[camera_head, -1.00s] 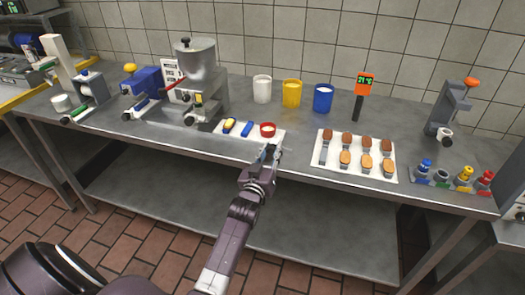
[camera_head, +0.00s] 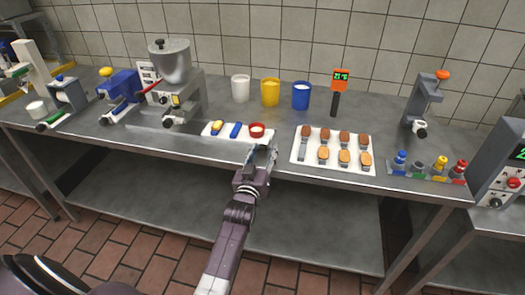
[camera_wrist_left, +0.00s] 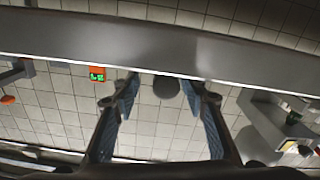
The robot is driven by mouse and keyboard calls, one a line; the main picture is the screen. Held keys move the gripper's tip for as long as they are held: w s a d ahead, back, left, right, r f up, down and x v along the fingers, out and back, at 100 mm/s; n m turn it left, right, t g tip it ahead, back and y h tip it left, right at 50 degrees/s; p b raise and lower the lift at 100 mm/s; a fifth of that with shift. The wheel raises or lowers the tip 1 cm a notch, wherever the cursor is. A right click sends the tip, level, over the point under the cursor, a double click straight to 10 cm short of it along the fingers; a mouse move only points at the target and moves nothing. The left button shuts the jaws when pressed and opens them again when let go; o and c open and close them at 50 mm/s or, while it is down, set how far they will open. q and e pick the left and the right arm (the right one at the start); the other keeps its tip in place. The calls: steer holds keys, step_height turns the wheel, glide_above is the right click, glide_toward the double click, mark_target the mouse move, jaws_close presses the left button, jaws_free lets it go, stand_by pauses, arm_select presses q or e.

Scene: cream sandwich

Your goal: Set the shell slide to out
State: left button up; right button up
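No label marks the shell slide, so I cannot tell for certain which part it is. At the left of the head view, a grey stand (camera_head: 67,95) has a green-tipped handle (camera_head: 47,124) low at its front. My left gripper (camera_head: 262,154) is at the table's front edge, just in front of the red-rimmed bowl, well right of both. My right gripper is not in view.
A hopper machine (camera_head: 173,72) stands right of the blue machine. White, yellow and blue cups (camera_head: 301,97) stand behind a small white tray (camera_head: 211,133). A white board (camera_head: 335,170) holds several brown pieces. A machine with a green display (camera_head: 501,165) is at far right.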

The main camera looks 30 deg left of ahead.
arm_select(q)
steer(key=shift+a, duration=0.1)
steer(key=shift+s, duration=0.15)
steer(key=v, duration=0.7)
steer(key=shift+s, duration=0.1)
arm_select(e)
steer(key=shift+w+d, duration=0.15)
arm_select(q)
steer(key=shift+s+f, duration=0.1)
